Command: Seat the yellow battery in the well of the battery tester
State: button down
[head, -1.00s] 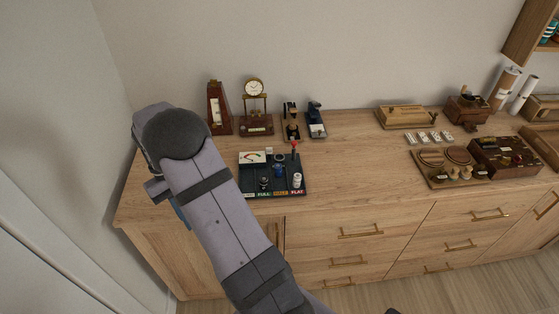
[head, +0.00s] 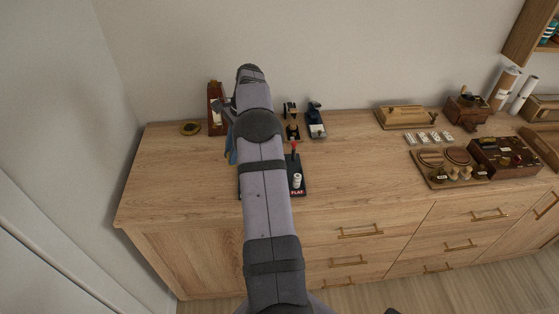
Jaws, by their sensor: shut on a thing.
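The dark battery tester (head: 304,165) stands on the left part of the cabinet top. My arm covers most of it, including its gauge. Its right end shows, with a red-topped lever, a "FLAT" label and a white battery (head: 297,181). My gripper (head: 231,147) shows only in part, left of my arm and near the tester's back left, as a blue piece below the grey wrist. Its fingertips and what they hold cannot be made out. I cannot see the yellow battery or the well.
A dark stamp-like tool (head: 291,121) and a blue device (head: 315,122) stand behind the tester. The cabinet top (head: 350,165) is clear right of the tester.

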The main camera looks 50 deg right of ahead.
jog(key=s+d+r+m+t+h, duration=0.1)
jog(key=s+d+m, duration=0.15)
jog(key=d, duration=0.25)
jog(key=s+d+r+m+h, duration=0.1)
jog(key=s+d+m, duration=0.1)
jog(key=d+m, duration=0.3)
jog(key=s+d+r+m+t, duration=0.1)
jog(key=s+d+r+m, duration=0.1)
jog(key=d, duration=0.4)
jog(key=shift+s+a+f+p, duration=0.1)
jog(key=shift+f+p, duration=0.6)
jog(key=shift+f, duration=1.9)
jog(key=shift+s+f+p, duration=0.1)
jog(key=shift+f+p, duration=0.6)
jog(key=shift+f, duration=1.9)
jog(key=shift+a+f, duration=0.1)
jog(key=shift+f, duration=0.25)
